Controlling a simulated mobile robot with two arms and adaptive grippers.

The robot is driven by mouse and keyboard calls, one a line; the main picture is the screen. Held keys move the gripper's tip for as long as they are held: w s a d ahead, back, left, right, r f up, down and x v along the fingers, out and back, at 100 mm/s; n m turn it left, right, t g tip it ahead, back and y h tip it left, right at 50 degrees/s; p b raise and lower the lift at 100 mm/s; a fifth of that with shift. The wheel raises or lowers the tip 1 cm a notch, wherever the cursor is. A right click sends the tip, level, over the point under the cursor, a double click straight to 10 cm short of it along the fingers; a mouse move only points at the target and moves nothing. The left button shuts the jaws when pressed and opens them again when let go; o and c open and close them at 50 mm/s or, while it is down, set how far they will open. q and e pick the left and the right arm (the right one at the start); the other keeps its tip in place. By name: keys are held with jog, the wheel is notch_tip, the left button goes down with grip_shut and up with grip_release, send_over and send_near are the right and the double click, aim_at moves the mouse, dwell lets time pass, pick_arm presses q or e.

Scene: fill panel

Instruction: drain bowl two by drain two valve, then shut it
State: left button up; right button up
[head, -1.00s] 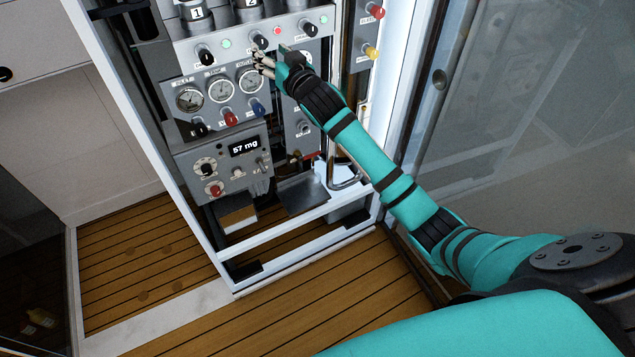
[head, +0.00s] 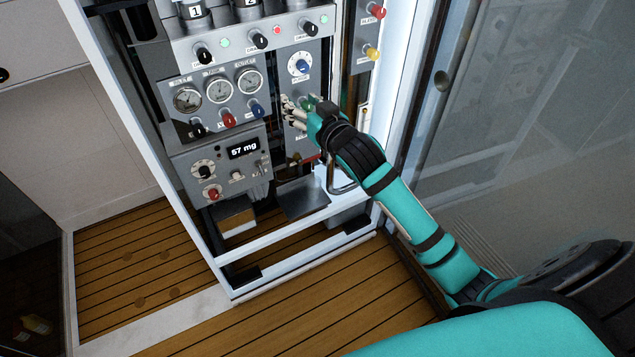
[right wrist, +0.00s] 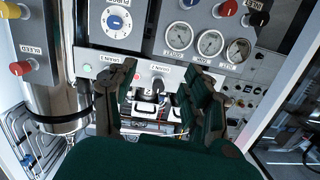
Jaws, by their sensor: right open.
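The drain two valve is a dark knob (head: 259,41) in the middle of the panel's top row, with a lit red lamp (head: 277,30) to its right. In the upside-down right wrist view the drain two knob (right wrist: 157,88) appears between my fingers, under its label. Bowl two (head: 251,3), marked 2, is above it and mostly cut off by the picture's top edge. My right gripper (head: 288,108) is open and empty, in front of the panel, below the dial in the picture and apart from the valve. My left gripper is out of view.
Two similar knobs, left (head: 204,55) and right (head: 310,29), flank the valve, with green lamps. A blue-centred dial (head: 299,66), several gauges (head: 219,89) and a display reading 57 mg (head: 244,147) are lower. A glass door (head: 510,130) stands to the right.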

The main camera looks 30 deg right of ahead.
jog(key=s+d+f+g, duration=0.1)
jog(key=f+g, duration=0.1)
jog(key=f, duration=1)
jog(key=s+d+f+g, duration=0.1)
jog(key=s+f+g, duration=0.1)
jog(key=f, duration=1)
jog(key=shift+s+g+h+p, duration=0.15)
jog(key=shift+g+h+p, duration=0.15)
jog(key=shift+h+p, duration=0.1)
